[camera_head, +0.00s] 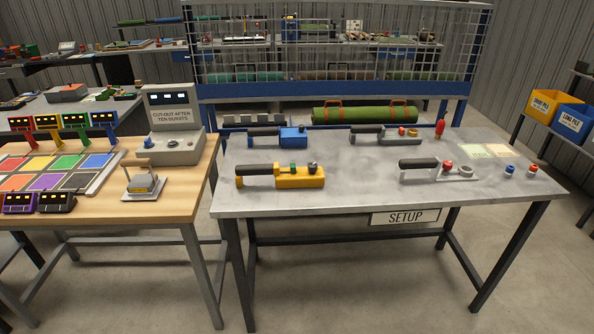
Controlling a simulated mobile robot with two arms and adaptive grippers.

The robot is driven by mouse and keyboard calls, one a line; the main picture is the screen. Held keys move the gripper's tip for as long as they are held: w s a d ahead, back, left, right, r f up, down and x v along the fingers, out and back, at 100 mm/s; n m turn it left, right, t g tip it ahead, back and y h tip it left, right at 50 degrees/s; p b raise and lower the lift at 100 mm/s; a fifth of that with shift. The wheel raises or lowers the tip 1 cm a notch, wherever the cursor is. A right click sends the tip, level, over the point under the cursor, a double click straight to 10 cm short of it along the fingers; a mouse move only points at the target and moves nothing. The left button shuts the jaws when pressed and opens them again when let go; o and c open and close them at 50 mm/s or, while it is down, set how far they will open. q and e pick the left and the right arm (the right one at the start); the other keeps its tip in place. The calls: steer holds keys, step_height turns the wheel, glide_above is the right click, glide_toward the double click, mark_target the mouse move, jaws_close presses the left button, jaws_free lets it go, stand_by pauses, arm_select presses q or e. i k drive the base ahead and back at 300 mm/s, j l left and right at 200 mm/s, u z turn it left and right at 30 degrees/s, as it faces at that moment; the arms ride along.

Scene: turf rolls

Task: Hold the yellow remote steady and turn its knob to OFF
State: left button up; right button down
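The yellow remote (300,180) lies near the front left of the grey metal table. Its black handle (254,169) points left. A small green part (293,169) and a dark knob (312,168) stand on its top, the knob toward the right end. The knob's markings and setting are too small to read. Neither of my grippers shows in the head view, and nothing touches the remote.
A blue remote (292,137) lies behind the yellow one. Two grey handled devices (400,136) (455,171), a red bottle (440,129) and small coloured pieces occupy the right side. The table's middle is clear. A wooden bench (190,185) stands at left.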

mark_target(312, 167)
steer(key=i+l, duration=0.1)
steer(key=i, duration=1.4)
